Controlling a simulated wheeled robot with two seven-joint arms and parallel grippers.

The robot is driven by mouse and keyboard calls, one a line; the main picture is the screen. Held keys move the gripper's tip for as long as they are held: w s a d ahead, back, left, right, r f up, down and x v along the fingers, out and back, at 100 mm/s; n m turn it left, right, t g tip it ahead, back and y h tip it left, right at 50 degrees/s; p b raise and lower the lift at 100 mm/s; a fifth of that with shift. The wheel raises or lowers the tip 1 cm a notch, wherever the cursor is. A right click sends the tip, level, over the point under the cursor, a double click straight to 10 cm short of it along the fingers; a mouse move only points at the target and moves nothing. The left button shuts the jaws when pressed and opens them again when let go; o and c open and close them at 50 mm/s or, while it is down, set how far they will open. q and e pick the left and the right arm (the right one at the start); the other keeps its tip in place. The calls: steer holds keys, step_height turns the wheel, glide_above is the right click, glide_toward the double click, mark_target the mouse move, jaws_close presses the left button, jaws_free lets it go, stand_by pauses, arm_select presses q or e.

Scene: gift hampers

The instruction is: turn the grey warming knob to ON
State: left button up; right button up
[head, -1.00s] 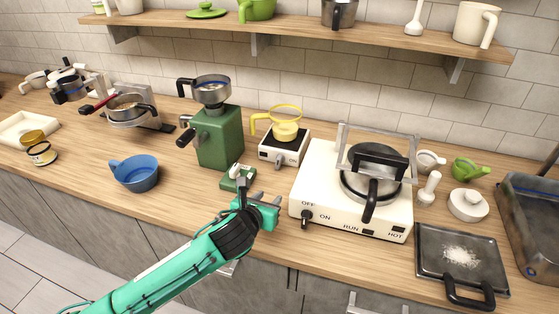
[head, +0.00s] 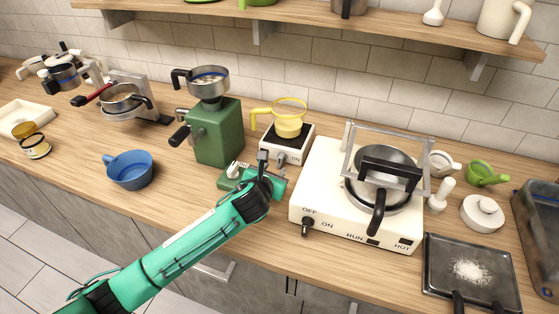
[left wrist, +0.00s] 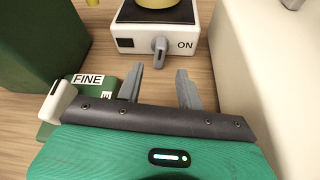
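The grey warming knob (left wrist: 159,47) is on the white front of the small warmer (left wrist: 126,30), with the ON label (left wrist: 185,45) to its right and a dark square to its left. Its handle stands about upright, not turned toward ON. The warmer (head: 303,155) carries a yellow pot (head: 288,127) in the head view; the knob is hard to make out there. My left gripper (left wrist: 158,88) is open and empty, its two fingers pointing toward the knob with a gap before it. It shows in the head view (head: 272,159) in front of the warmer. My right gripper is out of view.
A low green box (left wrist: 52,130) with a white lever and FINE label is close left of the gripper. The green grinder (head: 219,135) stands behind it. The larger white cooker (head: 330,215) is close on the right. A blue pan (head: 130,172) sits farther left.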

mark_target(279, 162)
arm_select(q)
steer(key=x, duration=0.6)
steer(key=shift+w+d+f, duration=0.15)
steer(key=shift+w+f, duration=0.05)
steer(key=shift+w, duration=0.35)
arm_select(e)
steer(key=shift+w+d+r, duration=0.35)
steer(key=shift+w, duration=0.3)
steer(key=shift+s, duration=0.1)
